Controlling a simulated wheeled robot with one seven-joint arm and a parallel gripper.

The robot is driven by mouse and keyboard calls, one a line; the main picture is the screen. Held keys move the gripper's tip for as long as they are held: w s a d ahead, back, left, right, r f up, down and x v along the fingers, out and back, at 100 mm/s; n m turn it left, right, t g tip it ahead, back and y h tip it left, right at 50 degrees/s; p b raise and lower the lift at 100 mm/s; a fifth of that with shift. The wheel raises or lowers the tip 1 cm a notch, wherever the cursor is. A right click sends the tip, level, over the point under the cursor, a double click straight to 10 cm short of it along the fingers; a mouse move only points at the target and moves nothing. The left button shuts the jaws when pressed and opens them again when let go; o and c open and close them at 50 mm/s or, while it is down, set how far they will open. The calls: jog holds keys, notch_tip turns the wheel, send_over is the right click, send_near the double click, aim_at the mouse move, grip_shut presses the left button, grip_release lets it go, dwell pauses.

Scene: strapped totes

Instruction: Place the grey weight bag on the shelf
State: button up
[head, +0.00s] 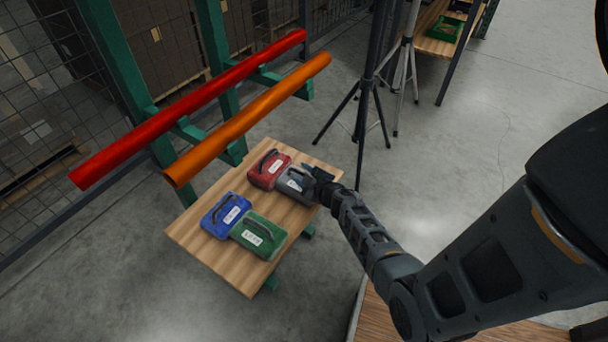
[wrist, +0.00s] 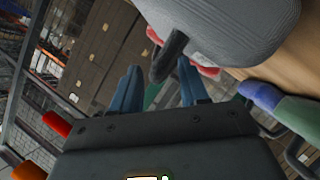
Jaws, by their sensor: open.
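The grey weight bag (head: 293,185) lies on a wooden board (head: 196,251), at its right side next to a red bag (head: 268,169). My gripper (head: 312,173) is at the bag's right side and hides part of it. In the wrist view the grey bag (wrist: 225,28) fills the top, with its dark handle (wrist: 170,57). My open gripper (wrist: 158,78) has its two blue fingers on either side of the handle in that view. Whether they touch it cannot be told. Which surface is the shelf is not clear.
A blue bag (head: 225,214) and a green bag (head: 259,236) lie at the board's near left. Red (head: 190,110) and orange (head: 247,118) bars on green uprights hang above its far left. Tripod stands (head: 363,110) rise behind. Another wooden surface (head: 440,318) shows below.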

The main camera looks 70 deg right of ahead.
jog(key=p+v, duration=0.4)
jog(key=v, duration=0.8)
jog(key=s+a+r+t+y, duration=0.2)
jog(key=a+r, duration=0.4)
jog(key=a, duration=0.5)
jog(key=s+a+r+t+y, duration=0.1)
jog(key=s+a+r, duration=0.1)
jog(key=a+r, duration=0.7)
jog(key=s+a+r+y, duration=0.1)
jog(key=s+a+r, duration=0.2)
jog(key=a+r, duration=0.1)
jog(key=s+a+r+m+y, duration=0.1)
jog(key=s+a+r+y, duration=0.1)
jog(key=a+r, duration=0.2)
jog(key=s+a+r+y, duration=0.2)
jog(key=s+a+r, duration=0.1)
jog(key=r, duration=0.5)
jog(key=shift+s+a+r+m+t, duration=0.3)
jog(key=shift+a+r, duration=0.1)
jog(key=shift+a, duration=0.25)
